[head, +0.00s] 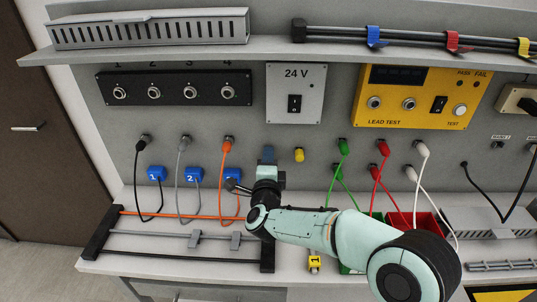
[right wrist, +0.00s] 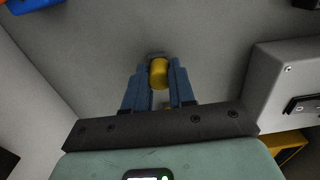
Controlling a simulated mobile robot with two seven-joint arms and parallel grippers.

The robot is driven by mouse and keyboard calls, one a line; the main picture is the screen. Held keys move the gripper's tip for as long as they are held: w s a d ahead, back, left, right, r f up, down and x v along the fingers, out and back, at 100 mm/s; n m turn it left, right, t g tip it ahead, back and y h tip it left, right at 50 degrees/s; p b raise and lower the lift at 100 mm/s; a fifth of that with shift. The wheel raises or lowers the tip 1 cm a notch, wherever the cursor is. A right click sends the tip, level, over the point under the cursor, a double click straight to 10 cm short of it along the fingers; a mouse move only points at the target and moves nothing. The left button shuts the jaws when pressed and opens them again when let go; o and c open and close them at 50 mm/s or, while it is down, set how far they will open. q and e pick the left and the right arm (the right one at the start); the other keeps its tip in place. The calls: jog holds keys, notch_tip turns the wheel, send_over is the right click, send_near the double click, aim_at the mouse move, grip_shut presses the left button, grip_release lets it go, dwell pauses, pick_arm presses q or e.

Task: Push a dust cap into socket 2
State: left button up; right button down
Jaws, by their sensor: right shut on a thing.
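Socket 2 (head: 154,93) is a round metal socket in the black strip (head: 240,95) numbered 1 to 4, at the upper left of the head view. No cap shows on it. My right gripper (head: 267,155) is in front of the grey back panel, below and to the right of socket 2. In the right wrist view its blue fingers (right wrist: 160,82) are shut on a yellow dust cap (right wrist: 159,72). The held cap is hidden in the head view. Another yellow cap (head: 299,155) is on the panel just right of the gripper. My left gripper is not in view.
Black, grey and orange cables (head: 225,180) with blue number tags hang left of my gripper. Green, red and white leads (head: 385,175) hang to the right. A 24 V box (head: 295,80) and yellow lead tester (head: 420,97) project from the panel. A shelf (head: 270,50) runs above.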

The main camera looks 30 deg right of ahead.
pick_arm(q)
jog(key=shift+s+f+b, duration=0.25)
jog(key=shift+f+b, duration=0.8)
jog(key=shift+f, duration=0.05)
pick_arm(e)
jog(key=shift+v, duration=2.45)
